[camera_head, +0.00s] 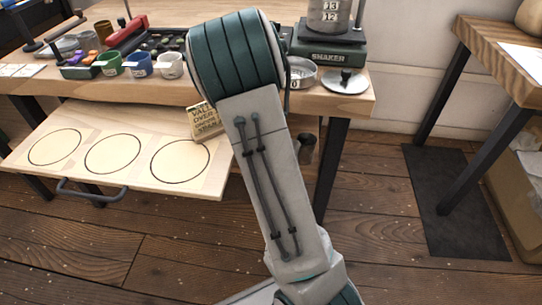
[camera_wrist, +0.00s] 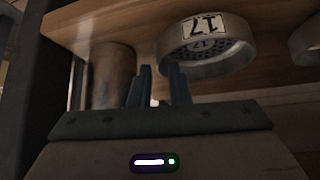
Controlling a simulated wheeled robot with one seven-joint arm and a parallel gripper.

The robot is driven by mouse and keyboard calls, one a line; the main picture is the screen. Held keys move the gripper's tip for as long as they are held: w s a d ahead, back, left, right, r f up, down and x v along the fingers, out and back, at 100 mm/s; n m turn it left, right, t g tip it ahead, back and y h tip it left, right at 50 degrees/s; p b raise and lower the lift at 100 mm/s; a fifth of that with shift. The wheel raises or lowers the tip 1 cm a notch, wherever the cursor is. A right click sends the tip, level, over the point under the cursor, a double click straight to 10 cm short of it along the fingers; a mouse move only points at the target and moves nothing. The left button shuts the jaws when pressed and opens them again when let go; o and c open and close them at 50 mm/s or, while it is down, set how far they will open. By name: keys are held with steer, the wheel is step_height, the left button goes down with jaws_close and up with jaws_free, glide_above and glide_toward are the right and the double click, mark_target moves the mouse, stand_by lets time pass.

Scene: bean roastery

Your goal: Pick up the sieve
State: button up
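A round grey metal sieve (camera_wrist: 205,48) with a perforated mesh is at the upper middle of the wrist view. Its white label reads 17 and appears upside down in that view. My gripper (camera_wrist: 161,68) shows there as two dark upright fingers with a narrow gap between them. Nothing is visible in the gap. The fingers are left of the sieve's middle and do not appear to grip it. In the head view my arm hides the gripper. A shallow round metal vessel (camera_head: 301,73) stands on the table right of my arm; I cannot tell if it is the same sieve.
The shaker (camera_head: 325,50) carries a stack marked 13 and 12 (camera_head: 330,14). A metal lid (camera_head: 346,81) lies at the table's right corner. A pull-out board (camera_head: 100,175) with three circles juts out at left. A brown cylinder (camera_wrist: 112,76) is left of my fingers.

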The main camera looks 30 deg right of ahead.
steer(key=shift+b+x, duration=0.45)
steer(key=shift+x, duration=0.65)
jaws_close()
steer(key=shift+r+p, duration=0.2)
steer(key=shift+p, duration=0.1)
